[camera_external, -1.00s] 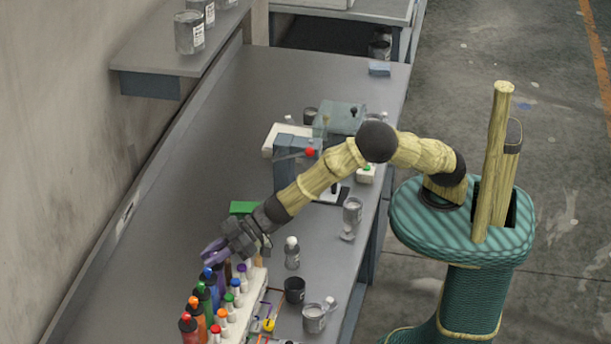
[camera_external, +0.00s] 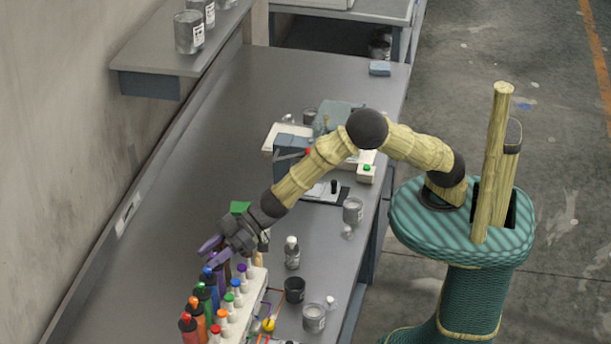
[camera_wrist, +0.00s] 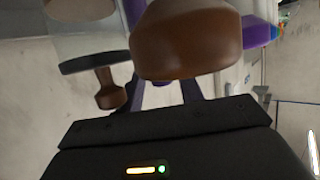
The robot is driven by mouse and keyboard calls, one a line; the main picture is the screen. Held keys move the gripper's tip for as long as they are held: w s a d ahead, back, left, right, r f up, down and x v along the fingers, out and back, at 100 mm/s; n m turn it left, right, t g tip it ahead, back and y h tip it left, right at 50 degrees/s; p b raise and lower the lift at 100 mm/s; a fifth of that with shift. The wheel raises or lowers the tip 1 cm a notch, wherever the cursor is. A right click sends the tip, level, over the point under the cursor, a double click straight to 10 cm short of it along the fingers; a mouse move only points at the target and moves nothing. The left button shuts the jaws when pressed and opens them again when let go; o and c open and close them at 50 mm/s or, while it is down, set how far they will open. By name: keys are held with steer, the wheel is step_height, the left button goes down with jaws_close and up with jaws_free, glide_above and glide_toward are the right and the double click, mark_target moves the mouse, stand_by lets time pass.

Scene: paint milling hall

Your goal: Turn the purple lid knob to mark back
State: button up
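A small white bottle with a purple lid (camera_external: 242,269) stands at the far end of the white rack, below my gripper. My gripper (camera_external: 207,253) is above that end of the rack, with its two purple fingers apart and pointing left. The fingers show partly in the wrist view. A large brown rounded thing (camera_wrist: 187,42) hides part of them there; I cannot tell if they touch it. A purple piece with a blue tip (camera_wrist: 258,33) is at right in the wrist view; I cannot tell what it is. No mark on a purple knob can be made out.
Bottles with red (camera_external: 188,325), orange, green and blue caps stand in rows along the rack. A white-capped bottle (camera_external: 292,253), a black cup (camera_external: 294,290) and a grey can (camera_external: 314,318) stand to the right. The bench left of the gripper is clear up to the wall.

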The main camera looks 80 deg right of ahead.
steer(key=shift+s+a+f, duration=0.1)
steer(key=shift+s+a, duration=0.1)
stand_by(0.4)
steer(key=shift+f+m+h, duration=0.1)
steer(key=shift+m+h, duration=0.2)
steer(key=shift+s+m+t+h+p, duration=0.1)
steer(key=shift+m+t+h+p, duration=0.65)
steer(key=shift+m+t+h, duration=0.4)
steer(key=shift+w+d+r+m+t+h+p, duration=0.1)
steer(key=shift+m+t+h+p, duration=0.1)
steer(key=shift+m+h+p, duration=0.25)
steer(key=shift+w+a+r+m+t+h+p, duration=0.1)
steer(key=shift+m+t+h+p, duration=0.05)
steer(key=shift+m+h+p, duration=0.3)
steer(key=shift+d+r+m+t+h+p, duration=0.1)
steer(key=shift+m+t+h+p, duration=0.1)
steer(key=shift+m+h+p, duration=0.2)
steer(key=m+h+p, duration=0.2)
steer(key=h+p, duration=0.1)
steer(key=p, duration=0.1)
steer(key=shift+r+m+t, duration=0.1)
steer(key=shift+m+t, duration=0.15)
steer(key=shift+t, duration=0.15)
steer(key=m+h+p, duration=0.4)
steer(key=h+p, duration=0.1)
steer(key=p, duration=0.2)
steer(key=shift+d, duration=0.1)
